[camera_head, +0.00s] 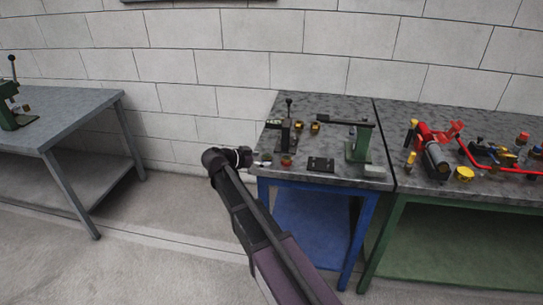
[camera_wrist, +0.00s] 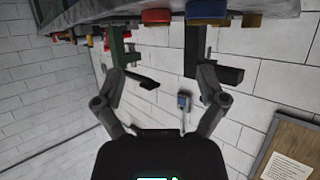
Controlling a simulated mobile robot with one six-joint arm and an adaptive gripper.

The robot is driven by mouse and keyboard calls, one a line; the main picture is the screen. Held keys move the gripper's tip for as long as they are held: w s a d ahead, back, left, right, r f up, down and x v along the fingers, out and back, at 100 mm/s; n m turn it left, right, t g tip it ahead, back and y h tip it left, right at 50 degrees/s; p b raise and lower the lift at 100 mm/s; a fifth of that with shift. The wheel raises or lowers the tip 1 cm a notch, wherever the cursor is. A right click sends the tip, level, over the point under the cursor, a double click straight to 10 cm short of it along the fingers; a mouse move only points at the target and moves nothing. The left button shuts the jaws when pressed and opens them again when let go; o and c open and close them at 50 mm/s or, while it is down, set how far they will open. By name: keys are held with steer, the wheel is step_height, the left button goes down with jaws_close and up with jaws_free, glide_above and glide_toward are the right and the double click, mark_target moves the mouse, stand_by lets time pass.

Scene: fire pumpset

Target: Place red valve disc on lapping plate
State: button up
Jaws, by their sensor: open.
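My gripper (camera_head: 244,157) is at the left front edge of the blue-legged bench, level with its top. In the wrist view its two fingers (camera_wrist: 162,76) are spread with nothing between them. A small reddish disc (camera_head: 287,160) lies near the bench's front left corner; a red round piece also shows in the wrist view (camera_wrist: 157,16), beyond the fingertips.
A dark lever tool (camera_head: 287,130) stands behind the discs and a green press (camera_head: 362,145) stands at right on the blue-legged bench (camera_head: 342,180). Brass pieces (camera_head: 314,127) lie between them. A green-legged bench (camera_head: 437,192) with red equipment adjoins it. Floor at left is clear.

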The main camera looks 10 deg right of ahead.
steer(key=shift+v, duration=1.1)
steer(key=s+d+f+n+g+y, duration=0.5)
steer(key=s+d+f, duration=0.3)
steer(key=s+d, duration=0.3)
steer(key=s+f+n+g+y, duration=0.1)
steer(key=s+f+n+y, duration=0.2)
steer(key=s+n+y, duration=0.4)
steer(key=s, duration=0.6)
steer(key=shift+d+f+n, duration=0.3)
steer(key=shift+d, duration=0.05)
steer(key=shift+w, duration=0.1)
